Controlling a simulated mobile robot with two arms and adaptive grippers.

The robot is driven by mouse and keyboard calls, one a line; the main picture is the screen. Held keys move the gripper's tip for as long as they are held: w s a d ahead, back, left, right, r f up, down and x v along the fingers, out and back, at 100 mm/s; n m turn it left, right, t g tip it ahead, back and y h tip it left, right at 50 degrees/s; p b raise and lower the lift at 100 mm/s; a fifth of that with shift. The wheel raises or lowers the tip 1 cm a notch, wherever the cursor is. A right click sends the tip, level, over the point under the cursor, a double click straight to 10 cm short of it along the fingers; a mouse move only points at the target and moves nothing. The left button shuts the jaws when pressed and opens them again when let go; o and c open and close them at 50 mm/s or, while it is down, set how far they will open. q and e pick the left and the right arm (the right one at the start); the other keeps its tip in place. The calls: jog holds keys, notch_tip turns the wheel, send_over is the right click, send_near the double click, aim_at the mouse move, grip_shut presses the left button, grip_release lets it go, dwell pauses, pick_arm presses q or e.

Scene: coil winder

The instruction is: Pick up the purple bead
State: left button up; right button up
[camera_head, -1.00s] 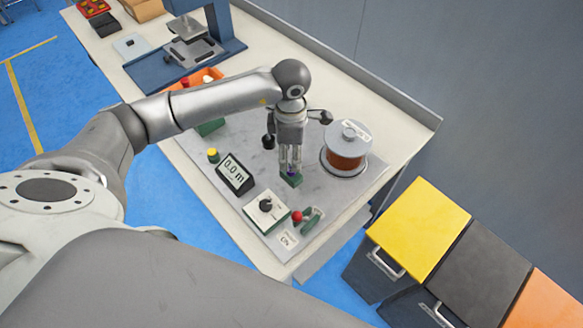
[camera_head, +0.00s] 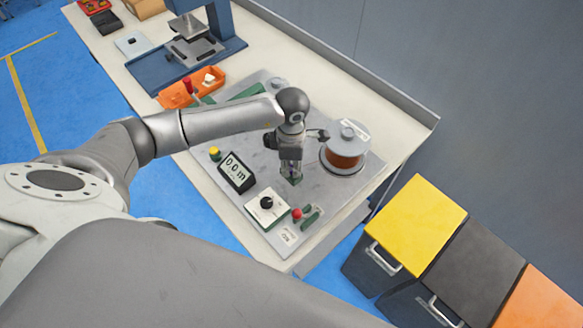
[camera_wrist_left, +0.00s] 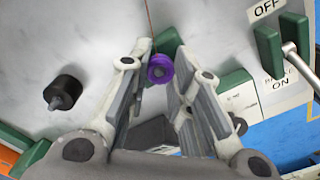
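The purple bead (camera_wrist_left: 159,68) shows in the left wrist view, with a thin reddish-brown wire running up from it and a green block (camera_wrist_left: 166,41) just behind. My left gripper (camera_wrist_left: 161,64) has its two fingers apart, one on each side of the bead. I cannot tell whether either finger touches it. In the head view my left gripper (camera_head: 290,172) points down over the machine's grey plate (camera_head: 230,205), left of the copper wire spool (camera_head: 345,156). The bead cannot be made out there. My right gripper is not in view.
Near the gripper stand a 0.0 m display (camera_head: 237,173), a white box with a black knob (camera_head: 266,207) and a red-knobbed lever (camera_head: 297,214). The wrist view shows a black knob (camera_wrist_left: 63,93) on the left. An orange bin (camera_head: 190,88) and a press (camera_head: 190,45) stand farther back.

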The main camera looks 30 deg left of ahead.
pick_arm(q)
jog(key=shift+c, duration=0.2)
jog(key=shift+r, duration=0.6)
jog(key=s+a+r+b, duration=0.3)
jog(key=s+r+b, duration=0.2)
jog(key=s+r, duration=0.6)
jog(key=shift+s+a+r+b, duration=0.35)
jog(key=shift+s+a+r, duration=0.05)
jog(key=shift+s, duration=0.85)
